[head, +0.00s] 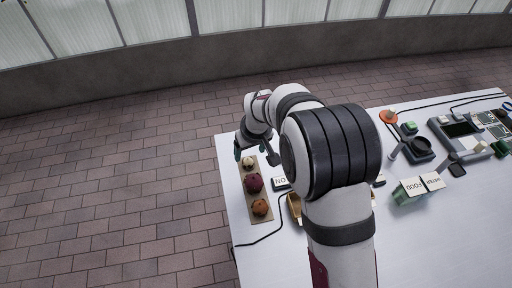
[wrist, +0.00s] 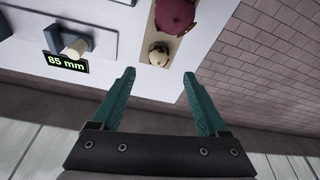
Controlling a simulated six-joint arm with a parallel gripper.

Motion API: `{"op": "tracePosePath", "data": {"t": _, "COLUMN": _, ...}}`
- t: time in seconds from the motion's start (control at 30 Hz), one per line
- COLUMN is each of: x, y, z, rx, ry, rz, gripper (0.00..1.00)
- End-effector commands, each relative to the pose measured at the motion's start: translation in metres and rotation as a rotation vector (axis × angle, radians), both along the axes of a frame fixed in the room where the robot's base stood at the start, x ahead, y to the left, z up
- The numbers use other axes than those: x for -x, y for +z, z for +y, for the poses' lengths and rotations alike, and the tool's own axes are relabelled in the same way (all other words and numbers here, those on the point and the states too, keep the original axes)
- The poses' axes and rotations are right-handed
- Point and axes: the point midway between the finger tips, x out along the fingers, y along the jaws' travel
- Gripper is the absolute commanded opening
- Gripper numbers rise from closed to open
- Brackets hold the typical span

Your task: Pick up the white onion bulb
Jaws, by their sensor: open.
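The white onion bulb (head: 249,163) is small and cream-coloured and sits at the far end of a tan strip (head: 262,221) on the table. In the wrist view the onion (wrist: 158,55) lies beyond my fingertips, between their lines and a little right of centre. My gripper (head: 255,155) is at the table's far left corner, close to the onion. In the wrist view my gripper (wrist: 160,80) is open, with nothing between its two green fingers. The exact height of my fingers above the table is hard to tell.
A dark red bulb (head: 253,183) and an orange-brown one (head: 260,207) share the strip. A device reading 85 mm (wrist: 68,63) stands left of the onion in the wrist view. The table edge is close. Boxes and electronics fill the right side; my arm hides the middle.

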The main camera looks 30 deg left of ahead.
Motion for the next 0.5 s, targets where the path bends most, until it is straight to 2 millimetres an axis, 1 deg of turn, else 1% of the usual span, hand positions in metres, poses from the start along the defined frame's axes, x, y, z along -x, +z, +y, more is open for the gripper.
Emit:
{"op": "tracePosePath", "data": {"t": 0.03, "x": -0.001, "y": -0.010, "z": 0.002, "rx": 0.002, "ry": 0.000, "rz": 0.002, "gripper": 0.77}}
{"op": "tracePosePath", "data": {"t": 0.17, "x": -0.004, "y": -0.026, "z": 0.005, "rx": 0.001, "ry": -0.002, "rz": 0.002, "gripper": 0.77}}
{"op": "tracePosePath", "data": {"t": 0.3, "x": -0.009, "y": -0.053, "z": 0.011, "rx": 0.002, "ry": -0.003, "rz": 0.004, "gripper": 0.77}}
{"op": "tracePosePath", "data": {"t": 0.4, "x": -0.012, "y": -0.069, "z": 0.015, "rx": 0.001, "ry": -0.004, "rz": 0.003, "gripper": 0.77}}
{"op": "tracePosePath", "data": {"t": 0.5, "x": -0.013, "y": -0.075, "z": 0.017, "rx": -0.001, "ry": -0.004, "rz": 0.001, "gripper": 0.77}}
